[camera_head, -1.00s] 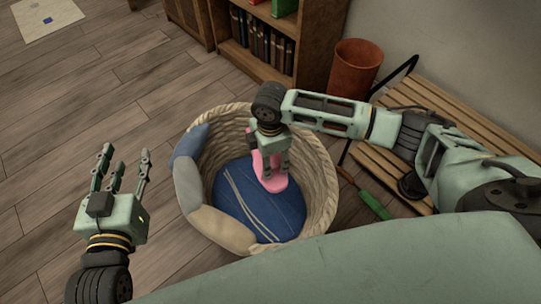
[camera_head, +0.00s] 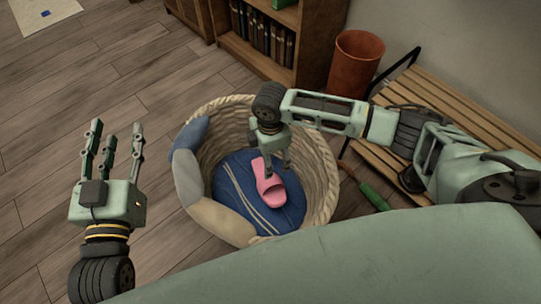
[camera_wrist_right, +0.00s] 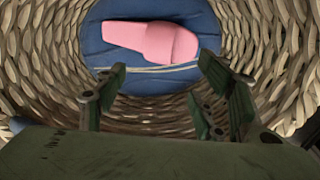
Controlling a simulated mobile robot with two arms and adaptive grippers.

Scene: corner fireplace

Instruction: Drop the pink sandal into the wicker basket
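The pink sandal (camera_head: 268,184) lies on blue cloth inside the wicker basket (camera_head: 322,185). In the right wrist view the sandal (camera_wrist_right: 152,40) rests on the blue cloth beyond my fingertips, apart from them. My right gripper (camera_head: 275,170) points down into the basket above the sandal. Its fingers are spread with nothing between them in the right wrist view (camera_wrist_right: 160,85). My left gripper (camera_head: 115,140) is open and empty, over the floor to the left of the basket.
Blue and beige cloth (camera_head: 205,210) hangs over the basket's left rim. A slatted wooden bench (camera_head: 450,120) stands at the right, with an orange-brown bin (camera_head: 356,65) behind. A bookshelf (camera_head: 265,60) stands at the back.

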